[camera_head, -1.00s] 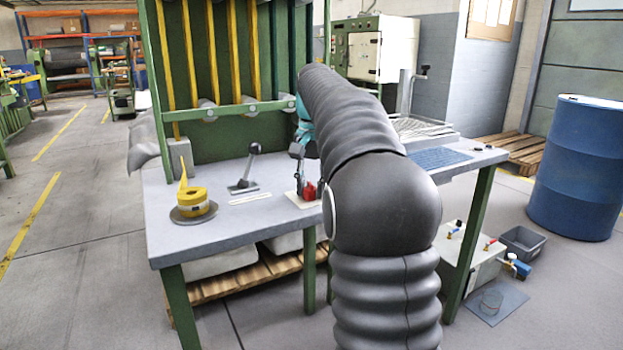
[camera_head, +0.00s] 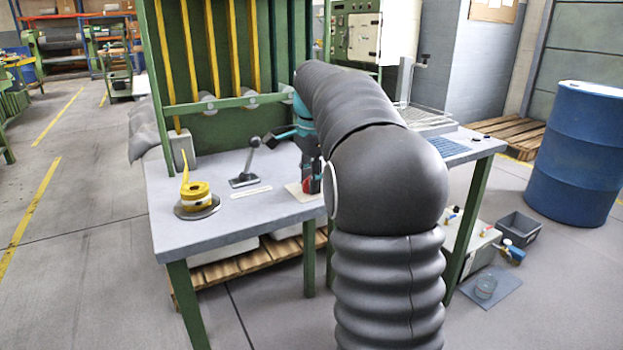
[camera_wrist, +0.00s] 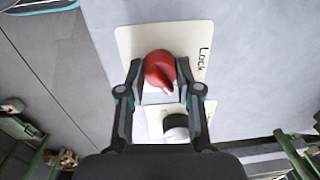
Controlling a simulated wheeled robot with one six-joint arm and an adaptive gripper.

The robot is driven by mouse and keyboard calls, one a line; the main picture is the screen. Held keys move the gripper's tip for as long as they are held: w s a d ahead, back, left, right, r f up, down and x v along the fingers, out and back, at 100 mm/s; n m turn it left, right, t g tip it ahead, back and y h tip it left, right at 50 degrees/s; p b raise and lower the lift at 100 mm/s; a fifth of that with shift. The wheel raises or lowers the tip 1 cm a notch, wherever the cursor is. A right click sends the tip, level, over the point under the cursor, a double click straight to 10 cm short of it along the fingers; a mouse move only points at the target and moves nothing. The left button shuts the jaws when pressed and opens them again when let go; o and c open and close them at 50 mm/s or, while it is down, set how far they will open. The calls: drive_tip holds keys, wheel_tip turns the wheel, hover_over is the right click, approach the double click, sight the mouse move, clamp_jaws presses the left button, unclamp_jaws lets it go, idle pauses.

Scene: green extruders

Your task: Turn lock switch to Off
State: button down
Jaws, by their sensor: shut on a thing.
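The lock switch is a red knob (camera_wrist: 160,70) on a pale plate (camera_wrist: 128,42) marked "Lock", seen near the middle of the wrist view. The knob's narrow pointer end faces down and slightly right in that view. My gripper (camera_wrist: 159,82) has one finger on each side of the red knob and is shut on it. In the head view, the red knob (camera_head: 312,185) shows low beside my arm at the bench, and my arm hides part of the plate. I cannot read an Off mark.
A second knob (camera_wrist: 176,127), black and white, sits close below the red one in the wrist view. A blue drum (camera_head: 575,150) stands at right.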

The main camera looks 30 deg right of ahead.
drive_tip(key=shift+m, duration=0.4)
drive_tip(key=c, duration=0.8)
unclamp_jaws()
drive_tip(key=shift+s+r, duration=0.15)
drive_tip(key=shift+r, duration=2.85)
drive_tip(key=shift+s+r, duration=0.15)
drive_tip(key=shift+r, duration=2.85)
